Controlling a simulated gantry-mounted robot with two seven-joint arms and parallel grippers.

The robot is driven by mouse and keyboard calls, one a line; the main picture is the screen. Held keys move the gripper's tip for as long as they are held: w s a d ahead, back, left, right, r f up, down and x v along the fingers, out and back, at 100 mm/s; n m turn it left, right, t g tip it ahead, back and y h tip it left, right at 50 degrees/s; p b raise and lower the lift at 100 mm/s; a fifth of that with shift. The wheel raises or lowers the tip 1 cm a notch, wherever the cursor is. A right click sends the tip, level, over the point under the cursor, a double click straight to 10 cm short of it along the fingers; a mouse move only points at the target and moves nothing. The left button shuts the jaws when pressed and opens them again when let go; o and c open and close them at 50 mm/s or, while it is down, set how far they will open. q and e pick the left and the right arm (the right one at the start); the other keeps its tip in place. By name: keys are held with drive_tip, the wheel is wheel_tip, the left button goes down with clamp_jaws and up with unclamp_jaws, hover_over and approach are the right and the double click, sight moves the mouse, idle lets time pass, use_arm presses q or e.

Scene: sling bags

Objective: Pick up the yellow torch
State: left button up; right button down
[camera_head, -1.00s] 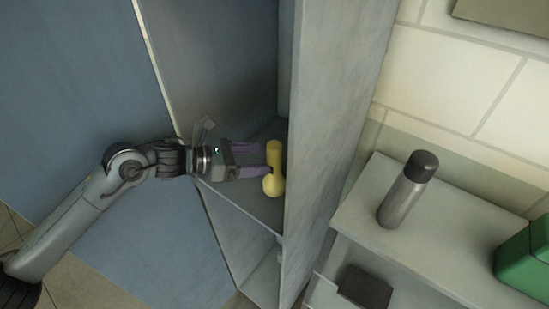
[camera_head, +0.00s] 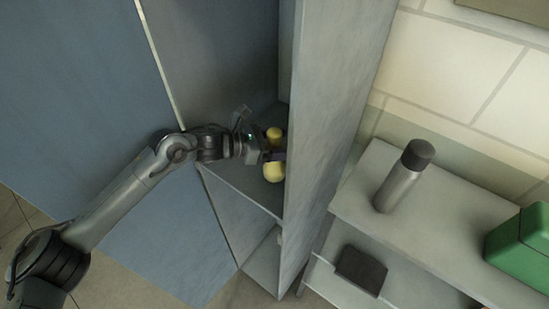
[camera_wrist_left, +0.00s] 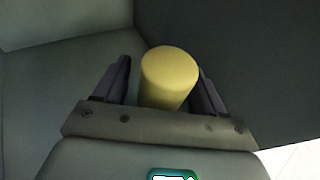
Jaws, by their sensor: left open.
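The yellow torch (camera_head: 272,172) stands on a shelf inside the grey-blue locker, close to its right wall. My left gripper (camera_head: 275,155) reaches into the locker at the torch and hides the torch's middle in the head view. In the left wrist view the torch (camera_wrist_left: 169,78) lies between the two dark fingers of the left gripper (camera_wrist_left: 160,85). The fingers are open; the right finger is very near the torch, and a gap shows at the left finger. My right gripper is not in view.
The locker's right side panel (camera_head: 335,130) stands close beside the torch. To the right, a white shelf unit (camera_head: 365,205) holds a grey bottle (camera_head: 403,178) and a green box (camera_head: 522,245), with a dark item (camera_head: 361,268) lower down. The locker's front is open.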

use_arm(q)
drive_tip(key=shift+c, duration=0.2)
clamp_jaws()
drive_tip(key=shift+r, duration=0.1)
